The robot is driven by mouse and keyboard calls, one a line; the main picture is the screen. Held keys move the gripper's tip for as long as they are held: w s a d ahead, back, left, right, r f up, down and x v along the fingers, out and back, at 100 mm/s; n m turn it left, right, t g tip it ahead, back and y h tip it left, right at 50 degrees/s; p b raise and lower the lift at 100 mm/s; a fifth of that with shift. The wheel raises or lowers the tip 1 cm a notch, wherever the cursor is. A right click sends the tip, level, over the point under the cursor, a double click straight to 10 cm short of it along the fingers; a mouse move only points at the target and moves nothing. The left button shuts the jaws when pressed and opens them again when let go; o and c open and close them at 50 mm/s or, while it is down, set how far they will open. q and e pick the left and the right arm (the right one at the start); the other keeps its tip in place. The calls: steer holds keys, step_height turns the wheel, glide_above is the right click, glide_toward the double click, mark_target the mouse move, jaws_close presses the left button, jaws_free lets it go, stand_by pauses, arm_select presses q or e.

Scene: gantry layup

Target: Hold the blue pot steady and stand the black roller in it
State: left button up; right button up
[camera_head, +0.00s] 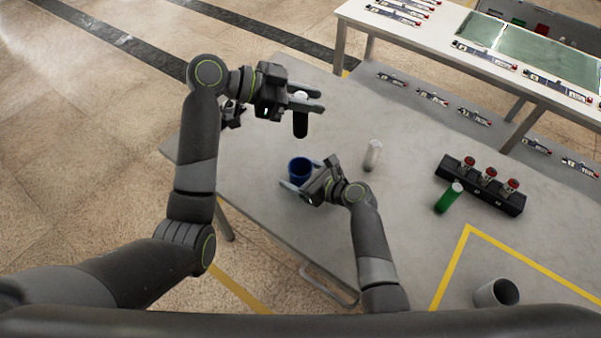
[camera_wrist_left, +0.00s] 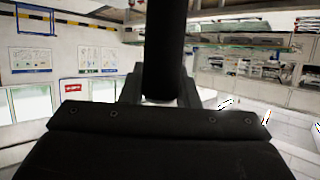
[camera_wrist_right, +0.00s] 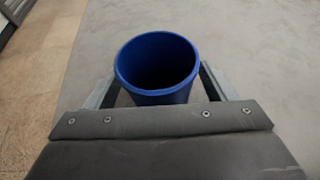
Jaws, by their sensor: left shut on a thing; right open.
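The blue pot (camera_head: 299,170) stands upright on the grey table and looks empty in the right wrist view (camera_wrist_right: 157,75). My right gripper (camera_head: 301,175) is open with its fingers on either side of the pot. Whether they touch it I cannot tell. My left gripper (camera_head: 306,101) is shut on the black roller (camera_head: 300,124), which has a white top end and hangs upright. The roller is above and slightly beyond the pot in the head view. In the left wrist view the black roller (camera_wrist_left: 164,50) stands between the fingers.
A white cylinder (camera_head: 373,155) stands right of the pot. A green roller (camera_head: 448,197) leans by a black rack (camera_head: 482,184) with red-topped items. A grey cup (camera_head: 496,293) lies at front right. A white bench (camera_head: 440,42) stands behind.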

steer(key=c, duration=1)
steer(key=shift+c, duration=0.2)
arm_select(q)
step_height(320, 180, down, 12)
steer(key=shift+f, duration=0.25)
stand_by(0.7)
steer(key=o, duration=1.2)
steer(key=shift+c, duration=0.2)
steer(key=v, duration=1.2)
